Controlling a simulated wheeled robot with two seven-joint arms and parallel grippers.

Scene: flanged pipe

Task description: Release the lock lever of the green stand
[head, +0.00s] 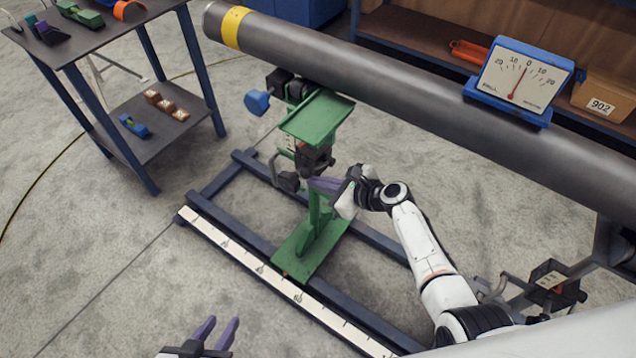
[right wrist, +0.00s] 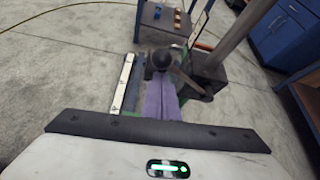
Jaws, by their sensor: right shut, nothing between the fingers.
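The green stand (head: 312,250) stands on the blue floor rails under the grey pipe (head: 380,82). A lever with a dark round knob (head: 287,181) sticks out at the stand's left side, below the green upper plate (head: 316,117). My right gripper (head: 312,184) is shut and empty, its purple fingertips close to the knob. In the right wrist view the dark knob (right wrist: 163,59) shows just beyond the shut fingers (right wrist: 161,85); I cannot tell whether they touch. My left gripper (head: 215,328) is open and empty at the bottom edge, away from the stand.
A white scale strip (head: 285,285) runs along the front rail. A blue knob (head: 257,102) sticks out left of the stand's top. A gauge (head: 520,80) sits on the pipe. A dark side table (head: 150,135) stands at left.

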